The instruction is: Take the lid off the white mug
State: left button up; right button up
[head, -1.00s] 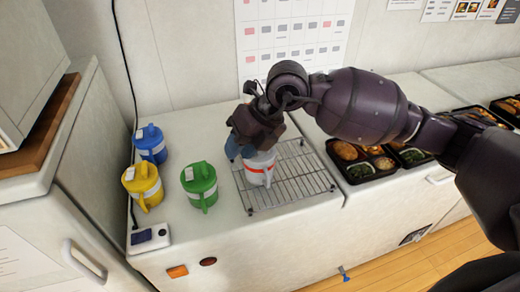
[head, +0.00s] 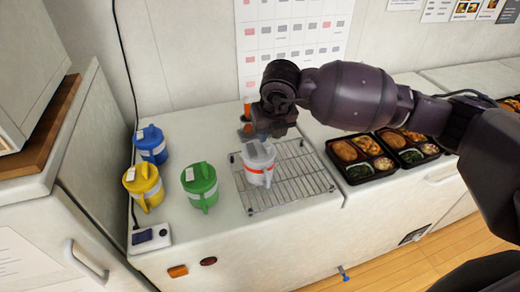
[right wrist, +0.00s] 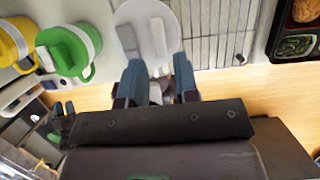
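The white mug (head: 258,172) with a red-orange band stands upright on a wire rack. Its pale lid (head: 258,152) with a raised grip is on top; the lid also shows in the right wrist view (right wrist: 148,30). My right gripper (head: 270,128) is just above and behind the mug. In the right wrist view its two blue fingers (right wrist: 157,68) are apart, with the lid just beyond their tips. I see nothing held between them. Whether a finger touches the lid I cannot tell.
A green mug (head: 200,184), a yellow mug (head: 143,184) and a blue mug (head: 150,145) stand left of the wire rack (head: 300,190). Filled bento trays (head: 362,180) lie to the right. A small white device (head: 150,238) sits at the counter's front left corner.

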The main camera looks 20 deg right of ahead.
aim_at(266, 152)
jog(key=shift+w+p+x, duration=0.2)
jog(key=shift+p+x, duration=0.25)
jog(key=shift+x, duration=1.9)
jog(key=c, duration=0.5)
grip_shut()
jog(key=shift+r, duration=0.15)
